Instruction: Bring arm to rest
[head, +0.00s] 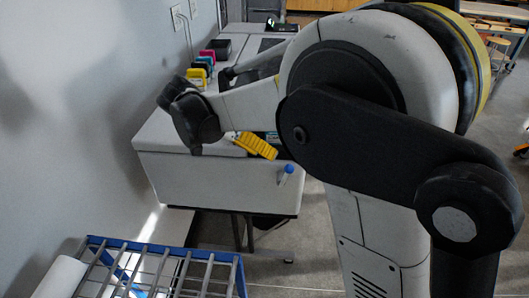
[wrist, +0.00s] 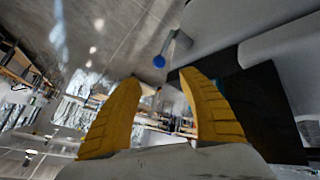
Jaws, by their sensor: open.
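My gripper (head: 257,146) has yellow fingers and is at the front edge of a white machine (head: 190,180), beside its dark opening, in the head view. In the wrist view the two fingers of my gripper (wrist: 160,82) stand wide apart with nothing between them. My arm reaches in from the right and bends over the machine. It hides much of the machine's right side.
A lever with a blue knob (head: 288,169) sticks out of the machine's front, close to my gripper; the knob also shows in the wrist view (wrist: 159,62). Coloured cartridges (head: 197,77) stand near the wall. A blue-framed metal rack (head: 165,250) is at lower left.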

